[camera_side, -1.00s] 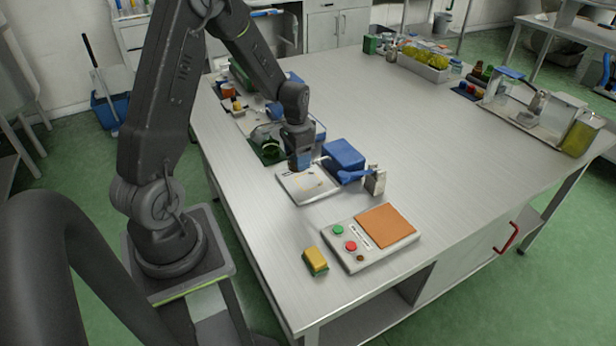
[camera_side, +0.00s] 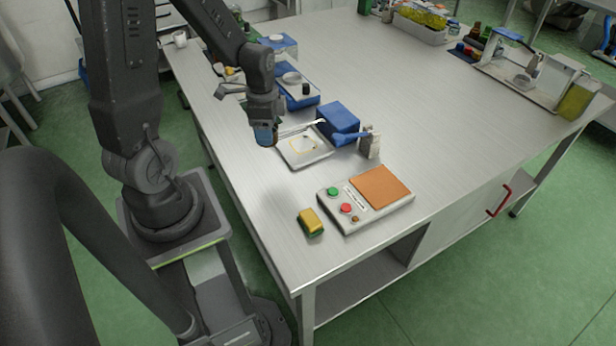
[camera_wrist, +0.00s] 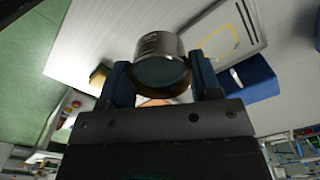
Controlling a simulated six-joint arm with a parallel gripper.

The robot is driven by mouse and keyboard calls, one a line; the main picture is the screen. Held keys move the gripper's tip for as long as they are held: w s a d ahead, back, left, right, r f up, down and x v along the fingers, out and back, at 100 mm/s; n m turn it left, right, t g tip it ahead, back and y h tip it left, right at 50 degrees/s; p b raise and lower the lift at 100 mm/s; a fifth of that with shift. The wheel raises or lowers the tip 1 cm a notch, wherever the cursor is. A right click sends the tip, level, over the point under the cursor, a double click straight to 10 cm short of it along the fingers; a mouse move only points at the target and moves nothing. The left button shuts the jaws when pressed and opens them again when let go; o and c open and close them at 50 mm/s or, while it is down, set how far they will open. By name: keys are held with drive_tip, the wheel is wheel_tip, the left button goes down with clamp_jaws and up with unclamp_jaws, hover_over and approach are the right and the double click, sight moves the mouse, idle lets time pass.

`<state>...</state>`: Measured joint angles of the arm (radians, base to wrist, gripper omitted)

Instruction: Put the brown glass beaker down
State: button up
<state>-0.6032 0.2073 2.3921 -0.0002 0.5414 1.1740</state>
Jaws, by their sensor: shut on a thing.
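The brown glass beaker (camera_wrist: 160,45) is between the blue fingers of my gripper (camera_wrist: 162,78) in the wrist view. It looks like a short, greyish-brown cylinder with faint printing on its wall and a dark teal round end facing the camera. In the side view my gripper (camera_side: 265,138) points down over the left part of the table, just left of the white tray (camera_side: 318,157). The beaker is mostly hidden by the fingers there. I cannot tell how far it is above the table.
The tray bears a yellow outline. A blue box (camera_side: 339,118) and a small grey stand (camera_side: 369,147) are to its right. A yellow-green sponge (camera_side: 311,221) and a button panel with an orange plate (camera_side: 382,187) lie in front. Bare table (camera_side: 262,185) lies between gripper and sponge.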

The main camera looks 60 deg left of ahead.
hover_over(308, 183)
wheel_tip(308, 183, down, 6)
drive_tip(key=shift+f, duration=2.2)
drive_tip(key=shift+f, duration=0.2)
drive_tip(key=o, duration=0.8)
